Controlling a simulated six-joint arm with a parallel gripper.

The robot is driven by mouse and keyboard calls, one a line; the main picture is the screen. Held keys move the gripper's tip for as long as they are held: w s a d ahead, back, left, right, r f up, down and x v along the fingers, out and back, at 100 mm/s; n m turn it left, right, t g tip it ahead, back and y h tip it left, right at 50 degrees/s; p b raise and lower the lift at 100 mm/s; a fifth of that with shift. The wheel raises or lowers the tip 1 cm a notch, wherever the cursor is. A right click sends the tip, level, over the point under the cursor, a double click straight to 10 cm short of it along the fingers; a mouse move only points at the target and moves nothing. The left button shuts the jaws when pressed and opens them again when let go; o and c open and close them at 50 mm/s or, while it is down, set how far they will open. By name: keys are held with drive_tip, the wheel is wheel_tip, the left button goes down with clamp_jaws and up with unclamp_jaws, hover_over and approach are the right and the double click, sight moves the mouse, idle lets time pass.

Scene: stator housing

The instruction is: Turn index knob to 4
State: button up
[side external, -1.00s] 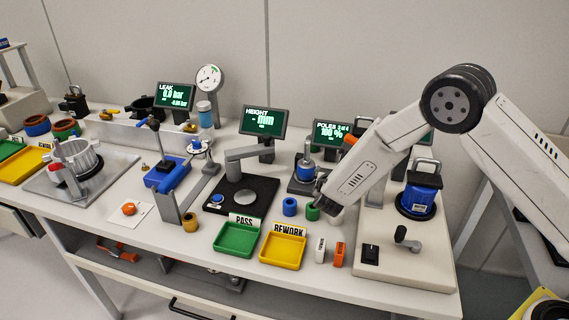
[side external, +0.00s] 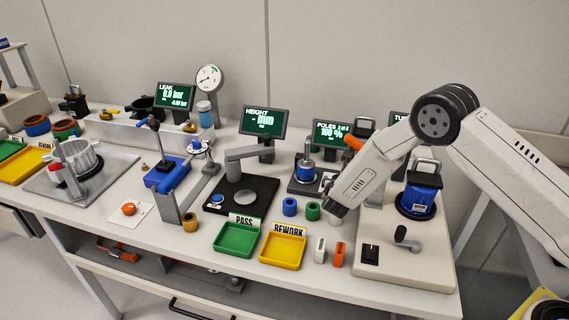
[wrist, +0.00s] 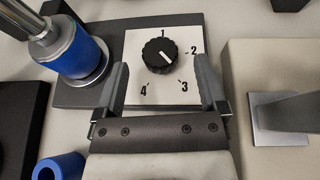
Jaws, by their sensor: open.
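The black index knob (wrist: 159,55) sits on a white dial plate (wrist: 190,38) marked 1 to 4 in the wrist view. The knob's white line slants between its centre and its lower right; which end is the pointer I cannot tell. The 4 mark (wrist: 144,90) is at the plate's lower left. My gripper (wrist: 163,78) is open, its two fingers reaching either side of the plate's lower part, apart from the knob. In the side view my gripper (side external: 333,203) hangs over the table near the poles station, and the knob is mostly hidden behind it.
A blue cylinder (wrist: 80,52) on a post stands left of the dial. A blue ring (side external: 289,206) and a green ring (side external: 312,211) lie in front. A pale machine base (wrist: 238,85) is close on the right. The POLES screen (side external: 331,132) stands behind.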

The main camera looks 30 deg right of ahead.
drive_tip(key=shift+x, duration=1.2)
clamp_jaws()
drive_tip(key=shift+m+g+h, duration=0.4)
drive_tip(key=shift+m+h, duration=0.1)
drive_tip(key=shift+w+a+m+g+h, duration=0.1)
drive_tip(key=shift+m+g+h, duration=0.45)
drive_tip(key=shift+m+g, duration=0.35)
drive_tip(key=shift+w+a+m+g+h, duration=0.1)
drive_tip(key=shift+m+g+h, duration=0.45)
drive_tip(key=shift+m+g, duration=0.35)
drive_tip(key=shift+w+m+g+h, duration=0.15)
drive_tip(key=shift+m+g+h, duration=0.45)
drive_tip(key=shift+m+g, duration=1.8)
drive_tip(key=shift+g, duration=0.3)
